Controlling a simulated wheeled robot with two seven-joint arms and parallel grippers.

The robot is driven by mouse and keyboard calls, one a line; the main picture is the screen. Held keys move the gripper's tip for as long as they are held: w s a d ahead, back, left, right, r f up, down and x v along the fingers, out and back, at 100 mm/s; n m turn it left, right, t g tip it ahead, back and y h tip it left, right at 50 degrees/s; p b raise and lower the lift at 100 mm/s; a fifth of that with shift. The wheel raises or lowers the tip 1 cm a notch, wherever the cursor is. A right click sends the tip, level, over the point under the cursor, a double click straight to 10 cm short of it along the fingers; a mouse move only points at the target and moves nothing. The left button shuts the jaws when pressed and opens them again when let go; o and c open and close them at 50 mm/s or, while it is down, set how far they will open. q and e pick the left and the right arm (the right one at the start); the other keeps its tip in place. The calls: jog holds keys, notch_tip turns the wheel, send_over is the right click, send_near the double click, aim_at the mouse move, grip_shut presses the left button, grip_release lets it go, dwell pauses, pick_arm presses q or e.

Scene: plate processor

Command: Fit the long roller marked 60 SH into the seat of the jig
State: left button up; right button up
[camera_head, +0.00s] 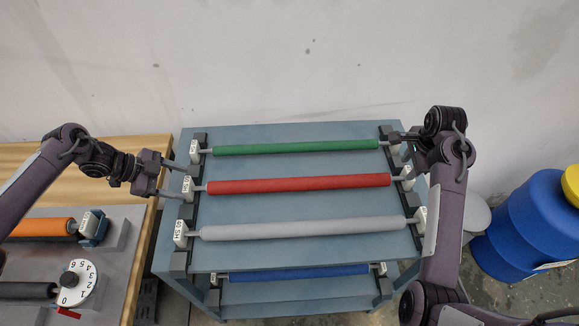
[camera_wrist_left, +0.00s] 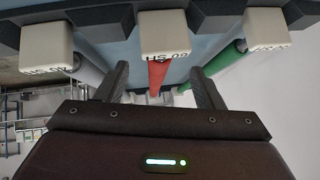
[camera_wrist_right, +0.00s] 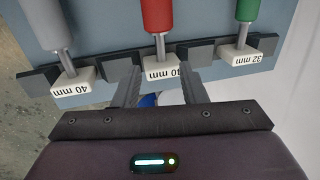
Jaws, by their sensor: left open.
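The red roller (camera_head: 300,184) lies on the blue rack between the green roller (camera_head: 295,148) and the grey roller (camera_head: 305,228). In the left wrist view, the red roller's white end block (camera_wrist_left: 162,42) appears to read 60 SH upside down. Its other block (camera_wrist_right: 167,73) reads 40 mm in the right wrist view. My left gripper (camera_head: 182,179) is open and empty at the red roller's left end. My right gripper (camera_head: 404,146) is open near the right ends, facing the red roller's block in its wrist view. I cannot pick out the jig's seat.
A wooden table (camera_head: 100,158) at left bears a grey fixture with an orange roller (camera_head: 38,227), a dark roller (camera_head: 28,291) and a numbered dial (camera_head: 74,285). A blue roller (camera_head: 298,273) lies on a lower shelf. A blue barrel (camera_head: 525,230) stands at right.

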aim_at(204, 187)
pick_arm(q)
jog(key=shift+w+r, duration=0.15)
jog(key=shift+s+d+r, duration=0.1)
jog(key=shift+s+r, duration=0.05)
jog(key=shift+s, duration=0.1)
jog(key=shift+x, duration=3.9)
pick_arm(e)
jog(key=shift+w+f, duration=0.25)
jog(key=shift+f, duration=1)
jog(key=shift+w+f, duration=0.25)
jog(key=shift+f, duration=0.95)
jog(key=shift+w+f, duration=0.25)
jog(key=shift+f, duration=1)
pick_arm(q)
jog(key=shift+w, duration=0.1)
jog(key=c, duration=0.7)
pick_arm(e)
jog(key=c, duration=0.7)
pick_arm(q)
grip_shut()
pick_arm(e)
grip_shut()
